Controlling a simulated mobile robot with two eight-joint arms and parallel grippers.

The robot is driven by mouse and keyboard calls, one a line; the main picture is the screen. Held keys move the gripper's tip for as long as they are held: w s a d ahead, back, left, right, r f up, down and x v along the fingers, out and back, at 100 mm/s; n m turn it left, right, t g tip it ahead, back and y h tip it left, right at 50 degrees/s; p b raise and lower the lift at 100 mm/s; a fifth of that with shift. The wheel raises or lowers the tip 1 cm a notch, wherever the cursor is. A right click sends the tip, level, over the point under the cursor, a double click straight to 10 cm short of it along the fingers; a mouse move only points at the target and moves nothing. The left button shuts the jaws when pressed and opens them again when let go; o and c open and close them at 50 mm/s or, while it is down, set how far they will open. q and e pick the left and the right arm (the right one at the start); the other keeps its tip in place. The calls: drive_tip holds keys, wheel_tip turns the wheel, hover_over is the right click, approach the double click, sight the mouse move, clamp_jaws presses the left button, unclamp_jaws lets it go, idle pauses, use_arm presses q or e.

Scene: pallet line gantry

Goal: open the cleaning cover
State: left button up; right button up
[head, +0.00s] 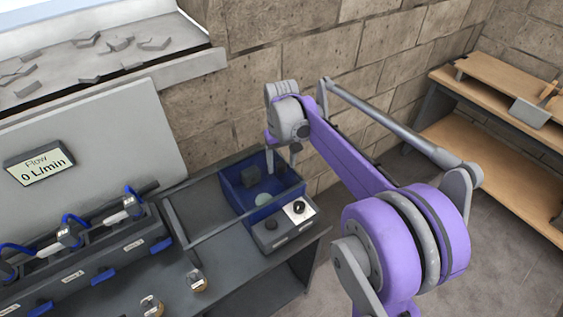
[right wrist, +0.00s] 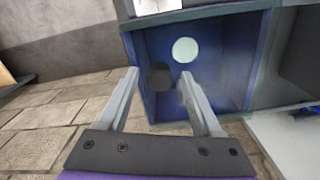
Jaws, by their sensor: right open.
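My right gripper (head: 282,163) is above the box, fingers pointing down, open and empty. In the right wrist view the dark knob (right wrist: 159,76) appears between the fingertips, apparently beyond them, and the pale disc (right wrist: 185,50) lies beyond. My left gripper is not in view.
A control panel with a dial (head: 299,209) sits at the box's front. A thin grey rail (head: 215,228) runs over the bench. Blue-hosed valve fittings (head: 68,237) and a flow display (head: 38,164) reading 0 L/min are left. Wooden shelving (head: 470,135) stands right.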

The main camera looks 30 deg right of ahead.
clamp_jaws()
idle(1.3)
